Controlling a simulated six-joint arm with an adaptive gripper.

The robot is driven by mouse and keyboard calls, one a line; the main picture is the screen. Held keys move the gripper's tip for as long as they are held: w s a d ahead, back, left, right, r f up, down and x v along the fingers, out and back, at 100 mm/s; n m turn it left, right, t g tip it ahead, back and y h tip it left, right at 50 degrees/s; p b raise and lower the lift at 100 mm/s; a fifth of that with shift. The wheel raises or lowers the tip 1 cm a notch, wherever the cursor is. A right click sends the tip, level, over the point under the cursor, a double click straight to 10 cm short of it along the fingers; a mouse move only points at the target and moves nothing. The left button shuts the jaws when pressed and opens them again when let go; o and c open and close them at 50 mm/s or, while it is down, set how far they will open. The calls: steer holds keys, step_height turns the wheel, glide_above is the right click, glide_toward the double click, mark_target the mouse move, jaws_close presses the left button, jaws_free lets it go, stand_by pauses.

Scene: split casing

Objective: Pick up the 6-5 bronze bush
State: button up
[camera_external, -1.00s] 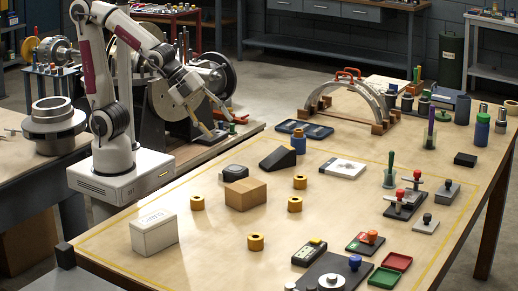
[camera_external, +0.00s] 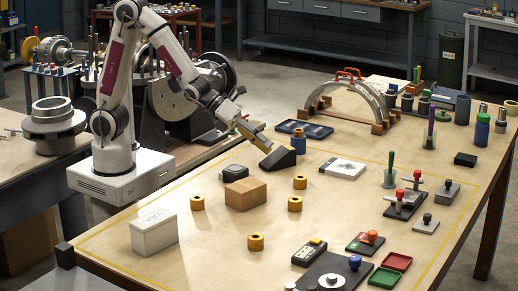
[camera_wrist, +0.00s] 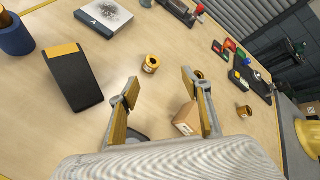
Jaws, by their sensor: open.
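Several bronze bushes stand apart on the bench: one right of the wedge (camera_external: 300,182), one right of the cardboard box (camera_external: 295,204), one left of it (camera_external: 197,204) and one toward the front (camera_external: 255,242). In the wrist view, a bush with a small label (camera_wrist: 151,63) lies just beyond my fingertips. Another bush (camera_wrist: 244,111) is to the right, and one is partly hidden behind the right finger. The label markings are too small to read, so I cannot tell which is 6-5. My gripper (camera_wrist: 160,88) is open and empty; in the external view it is above the wedge (camera_external: 262,144).
The black wedge (camera_wrist: 72,80) and a blue cylinder with a bronze-coloured top (camera_wrist: 14,36) are at left in the wrist view. The cardboard box (camera_external: 246,194) sits among the bushes. A white flat box (camera_external: 343,168) lies to the right. Bare bench surrounds the bushes.

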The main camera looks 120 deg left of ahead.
mark_target(295, 177)
steer(key=w+f+m, duration=0.1)
steer(key=m, duration=0.1)
steer(key=w+a+f+m+t, duration=0.1)
steer(key=f+m, duration=0.1)
steer(key=w+a+f+m, duration=0.1)
steer(key=m, duration=0.1)
steer(key=shift+w+a+f+m+t+h, duration=0.1)
steer(key=shift+w+f+m+t+h, duration=0.2)
steer(key=shift+w+f+m, duration=0.1)
steer(key=shift+w+a+f+m+t, duration=0.15)
steer(key=shift+w+f+m+t, duration=0.1)
steer(key=shift+f+m, duration=0.35)
steer(key=shift+w+a+f+m+t, duration=0.15)
steer(key=shift+w+f+m, duration=0.1)
steer(key=shift+m, duration=0.55)
steer(key=shift+f, duration=0.1)
steer(key=shift+x, duration=1.2)
steer(key=shift+d, duration=0.1)
steer(key=shift+w+f, duration=0.1)
steer(key=shift+w+d+f, duration=0.1)
steer(key=shift+w+f, duration=0.9)
steer(key=shift+w, duration=0.3)
steer(key=shift+x, duration=0.9)
